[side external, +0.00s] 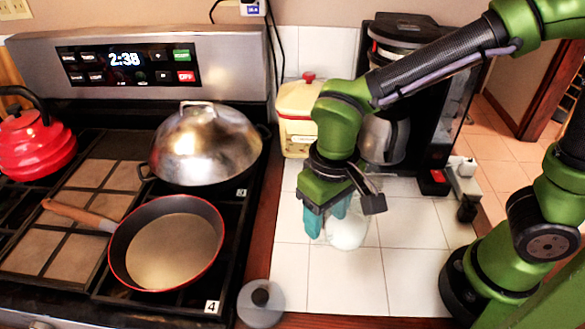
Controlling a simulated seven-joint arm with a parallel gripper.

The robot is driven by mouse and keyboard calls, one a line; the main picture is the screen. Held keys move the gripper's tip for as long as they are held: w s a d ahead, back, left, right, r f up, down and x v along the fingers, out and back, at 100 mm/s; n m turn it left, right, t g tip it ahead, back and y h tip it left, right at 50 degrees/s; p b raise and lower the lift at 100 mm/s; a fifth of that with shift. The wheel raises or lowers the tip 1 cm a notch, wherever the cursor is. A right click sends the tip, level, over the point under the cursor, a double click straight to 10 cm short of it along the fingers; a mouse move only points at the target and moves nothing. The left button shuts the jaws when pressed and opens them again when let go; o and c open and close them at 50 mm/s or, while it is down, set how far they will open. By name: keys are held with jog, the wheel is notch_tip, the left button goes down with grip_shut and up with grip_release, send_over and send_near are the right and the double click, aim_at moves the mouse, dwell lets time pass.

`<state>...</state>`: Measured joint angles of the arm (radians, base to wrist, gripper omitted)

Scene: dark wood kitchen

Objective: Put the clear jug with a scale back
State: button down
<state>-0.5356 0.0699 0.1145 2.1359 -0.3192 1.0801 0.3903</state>
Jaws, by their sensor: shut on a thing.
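The clear jug (348,236) shows in the side external view, below and just right of my gripper, over the white tiled counter. It is see-through with a whitish lower part; its scale cannot be made out. My gripper (328,218) points down with teal fingertips and is shut on the jug, at its upper left side. The fingers hide part of the jug's rim. I cannot tell whether its base touches the tiles.
A black coffee maker (425,125) and a cream canister (297,125) with a red knob stand behind. A grey round piece (261,303) lies at the front left. The stove holds a frying pan (168,250), a domed-lid pan (206,145) and a red kettle (33,145). Front tiles are clear.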

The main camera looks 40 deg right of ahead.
jog(key=w+a+f, duration=0.4)
jog(key=w+a, duration=0.4)
jog(key=w, duration=0.2)
jog(key=shift+w+f, duration=0.3)
jog(key=shift+f, duration=0.05)
jog(key=shift+f, duration=0.15)
jog(key=shift+c, duration=2)
grip_release()
